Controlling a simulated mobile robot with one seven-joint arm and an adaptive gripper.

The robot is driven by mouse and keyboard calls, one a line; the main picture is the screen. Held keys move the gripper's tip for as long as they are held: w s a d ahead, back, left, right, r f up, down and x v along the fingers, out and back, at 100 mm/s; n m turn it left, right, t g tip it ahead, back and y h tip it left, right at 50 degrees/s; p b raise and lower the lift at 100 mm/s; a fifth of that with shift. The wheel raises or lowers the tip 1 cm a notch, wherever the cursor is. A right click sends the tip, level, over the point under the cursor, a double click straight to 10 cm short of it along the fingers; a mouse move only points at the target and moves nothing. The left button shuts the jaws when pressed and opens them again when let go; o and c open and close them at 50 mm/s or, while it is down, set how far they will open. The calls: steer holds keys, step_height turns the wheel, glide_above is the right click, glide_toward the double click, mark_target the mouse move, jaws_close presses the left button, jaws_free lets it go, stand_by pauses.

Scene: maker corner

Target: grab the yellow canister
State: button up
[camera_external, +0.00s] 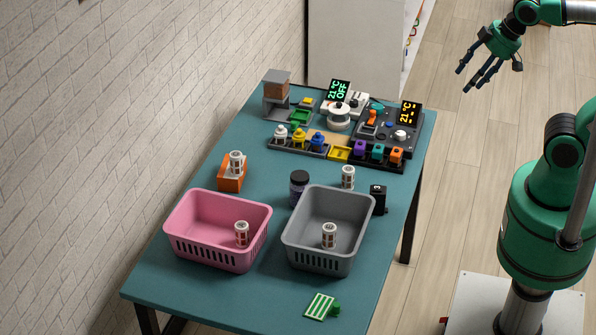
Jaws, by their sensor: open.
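A small yellow canister-like piece (299,139) stands in a dark rack (285,149) towards the back of the teal table, between a white piece (280,134) and a blue piece (318,139). It is small in the picture and its lower part is hidden by the rack. My gripper (475,79) is up at the top right, beyond the table's right edge and well away from the yellow piece. Its fingers are spread open, with nothing between them.
A pink basket (192,237) and a grey basket (302,254) stand at the front, each holding a white canister. A dark jar (299,188) and a white canister (348,178) stand behind the grey basket. Control panels (389,129) crowd the back.

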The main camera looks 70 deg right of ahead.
steer(key=w+d+p, duration=0.2)
steer(key=w+d, duration=0.1)
steer(key=w, duration=1.4)
steer(key=m+g+p, duration=0.1)
steer(key=m+p, duration=0.1)
steer(key=p, duration=0.3)
glide_above(301, 131)
steer(key=s, duration=0.5)
step_height(301, 131, down, 33)
steer(key=shift+w+a+h, duration=0.15)
steer(key=shift+a+h, duration=0.15)
steer(key=shift+a, duration=0.05)
steer(key=shift+b+x, duration=0.55)
steer(key=shift+x, duration=3.7)
